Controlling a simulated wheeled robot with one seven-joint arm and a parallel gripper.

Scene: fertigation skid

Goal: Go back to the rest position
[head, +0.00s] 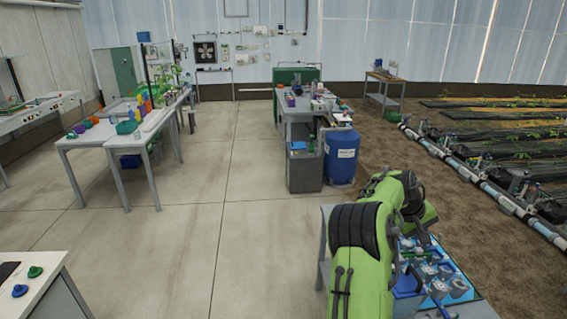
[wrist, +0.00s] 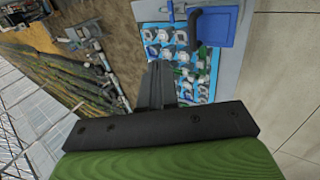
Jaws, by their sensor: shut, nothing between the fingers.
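My gripper (wrist: 158,68) shows in the wrist view as two dark fingers pressed together with nothing between them. It hangs above a table that bears a light blue panel (wrist: 152,30) with several grey and white fittings. The fingers appear apart from the fittings, though the exact height is hard to tell. In the head view my green arm bends over the same blue panel (head: 468,287) at the lower right, and the arm hides the gripper there.
A blue box (wrist: 218,24) sits beside the panel. A blue barrel (head: 341,158) stands by a grey workbench (head: 300,118) ahead. White tables (head: 85,142) stand at the left, and a bench corner with green and blue knobs (head: 20,290) at the lower left. The concrete floor between is clear.

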